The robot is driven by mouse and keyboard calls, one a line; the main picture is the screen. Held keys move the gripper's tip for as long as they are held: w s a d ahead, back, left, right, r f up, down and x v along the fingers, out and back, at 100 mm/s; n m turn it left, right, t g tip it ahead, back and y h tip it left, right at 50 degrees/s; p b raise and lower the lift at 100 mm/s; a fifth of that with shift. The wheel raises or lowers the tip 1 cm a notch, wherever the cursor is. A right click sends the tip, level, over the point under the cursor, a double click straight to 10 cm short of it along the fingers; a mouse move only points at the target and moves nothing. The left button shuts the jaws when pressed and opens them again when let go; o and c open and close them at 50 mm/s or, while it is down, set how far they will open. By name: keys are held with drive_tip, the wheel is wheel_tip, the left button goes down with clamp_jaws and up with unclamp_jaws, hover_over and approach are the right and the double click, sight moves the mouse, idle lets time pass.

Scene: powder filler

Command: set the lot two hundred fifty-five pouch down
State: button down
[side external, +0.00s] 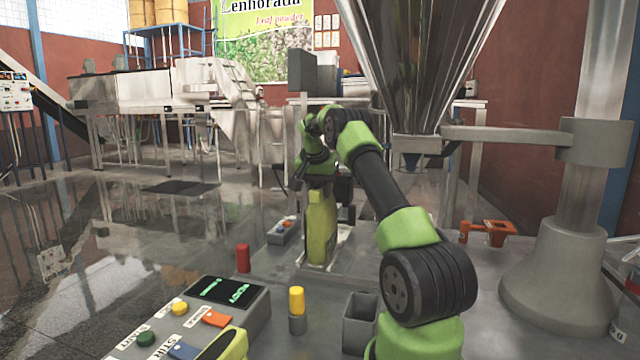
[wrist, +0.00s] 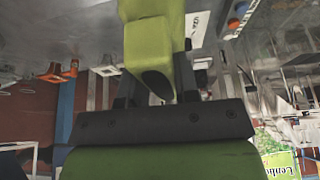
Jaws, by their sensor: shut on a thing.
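A yellow-green pouch (side external: 321,232) is upright under my gripper (side external: 322,186) in the side view, at a pale metal plate (side external: 343,240) beneath the hopper. Its lower end looks at or very near the plate; I cannot tell whether it touches. My gripper is shut on the pouch's upper part. In the wrist view, the pouch (wrist: 150,40) extends from between the dark fingers (wrist: 155,95). No lot number is readable on it. Another yellow and black item (side external: 228,346) is partly cut off at the bottom of the side view.
A steel hopper (side external: 418,70) hangs above right. A control panel (side external: 185,325), red cylinder (side external: 243,257), yellow-topped cylinder (side external: 297,302), open grey box (side external: 360,325) and small button box (side external: 283,231) surround the work area. An orange bracket (side external: 490,232) is at right.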

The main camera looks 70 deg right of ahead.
drive_tip(key=shift+f, duration=0.1)
drive_tip(key=c, duration=0.9)
unclamp_jaws()
drive_tip(key=shift+o, duration=0.2)
